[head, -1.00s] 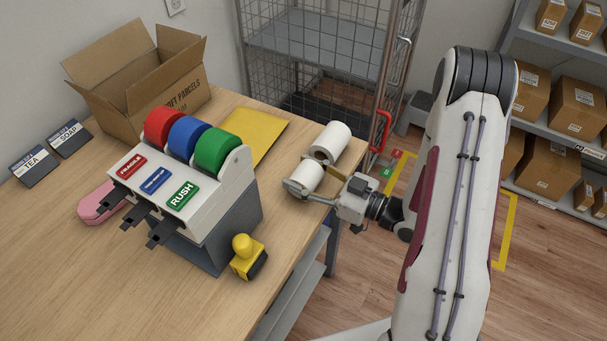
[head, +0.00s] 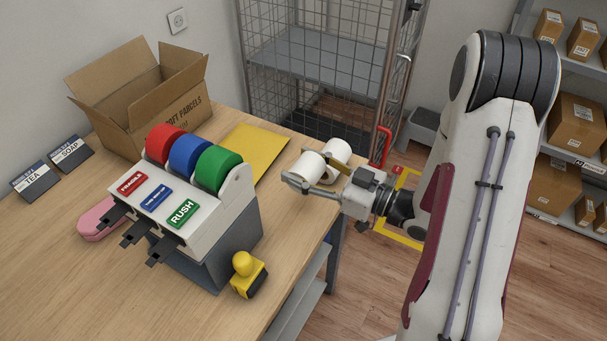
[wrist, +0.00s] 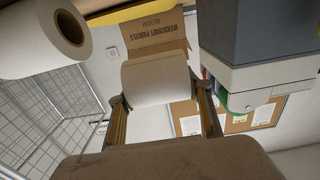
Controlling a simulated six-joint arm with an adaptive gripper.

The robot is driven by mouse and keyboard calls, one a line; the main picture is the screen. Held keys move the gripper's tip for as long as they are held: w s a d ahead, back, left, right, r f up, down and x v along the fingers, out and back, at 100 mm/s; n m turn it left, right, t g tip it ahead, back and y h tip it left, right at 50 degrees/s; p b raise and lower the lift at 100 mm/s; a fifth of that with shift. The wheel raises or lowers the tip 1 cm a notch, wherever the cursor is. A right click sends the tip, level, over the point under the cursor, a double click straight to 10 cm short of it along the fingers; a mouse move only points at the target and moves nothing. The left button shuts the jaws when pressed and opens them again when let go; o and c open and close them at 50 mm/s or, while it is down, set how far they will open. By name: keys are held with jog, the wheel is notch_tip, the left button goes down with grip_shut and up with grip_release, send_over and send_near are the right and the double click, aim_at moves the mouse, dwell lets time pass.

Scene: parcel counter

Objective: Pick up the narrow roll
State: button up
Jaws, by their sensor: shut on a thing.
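The narrow roll (head: 307,168) is white and sits between the fingers of my gripper (head: 307,186) near the table's far right corner. It looks raised off the table and partly covers the other roll in the head view. In the wrist view, the narrow roll (wrist: 155,80) fills the space between the two fingertips of my gripper (wrist: 160,103), which is shut on it. The second white roll (head: 341,153) stands just behind it. In the wrist view, that roll (wrist: 28,52) is at the upper left, its brown core showing, apart from my gripper.
A tape dispenser (head: 225,238) with red, blue and green rolls stands left of my gripper. A yellow stamp (head: 247,272) is in front of it. A yellow envelope (head: 258,143) and an open carton (head: 165,112) lie behind. A wire cage (head: 310,75) stands beyond the table.

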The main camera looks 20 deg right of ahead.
jog(key=shift+r, duration=0.8)
